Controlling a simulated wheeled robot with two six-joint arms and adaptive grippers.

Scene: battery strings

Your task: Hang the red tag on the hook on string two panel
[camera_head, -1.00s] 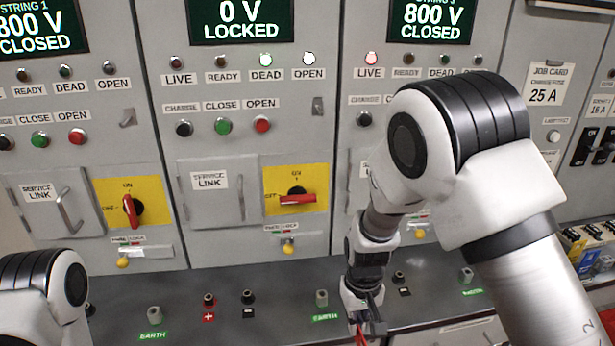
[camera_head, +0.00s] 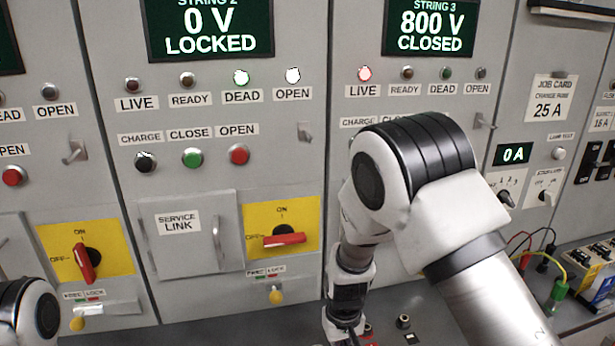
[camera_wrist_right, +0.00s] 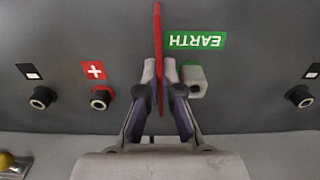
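The red tag (camera_wrist_right: 157,45) shows edge-on as a thin red strip in the right wrist view. My right gripper (camera_wrist_right: 160,75) is shut on it, above the bench ledge beside a green EARTH label. In the head view my right forearm reaches down to the bottom edge, where the gripper is mostly cut off. The hook (camera_head: 304,132) is a small grey peg on the string two panel (camera_head: 310,180), right of the OPEN button, well above my right gripper. It looks empty. Only a link of my left arm shows at the lower left; its gripper is out of view.
The string two panel has a red rotary switch (camera_head: 284,240) on yellow, a service link door (camera_head: 180,250) with a handle, and a yellow knob (camera_head: 276,295). Sockets (camera_wrist_right: 102,98) and an earth post (camera_wrist_right: 195,82) stand on the ledge. Cables and a battery lie at right.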

